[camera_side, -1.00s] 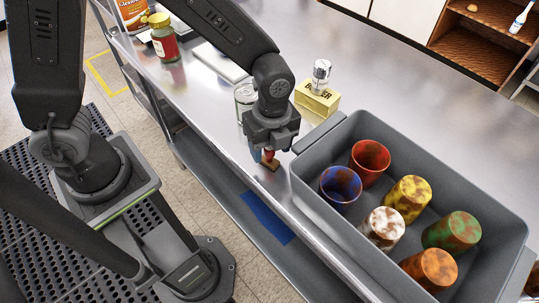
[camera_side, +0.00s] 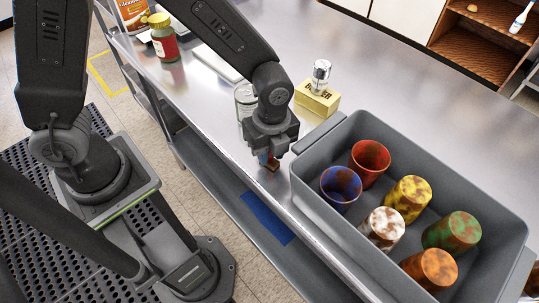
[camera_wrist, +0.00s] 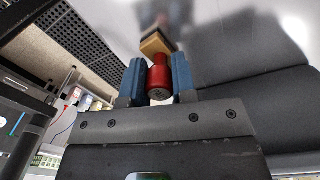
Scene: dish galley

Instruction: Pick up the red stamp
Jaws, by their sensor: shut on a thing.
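The red stamp (camera_wrist: 158,76) shows between the two blue finger pads in the wrist view, with its red handle between them and its tan base beyond. My gripper (camera_wrist: 158,82) is shut on the handle. In the side view my gripper (camera_side: 268,157) points down beside the grey tub, over the front edge of the steel counter. There the stamp's base (camera_side: 273,168) shows just below the fingers, and most of the handle is hidden. In the wrist view a blurred reflection lies past the base. I cannot tell how far the base is above the counter.
The grey tub (camera_side: 305,137) right of my gripper holds several mottled cups. A yellow butter box (camera_side: 317,100) with a shaker (camera_side: 320,75) on top stands behind. A glass jar (camera_side: 243,97) is close behind my wrist. A red jar (camera_side: 164,40) stands farther left.

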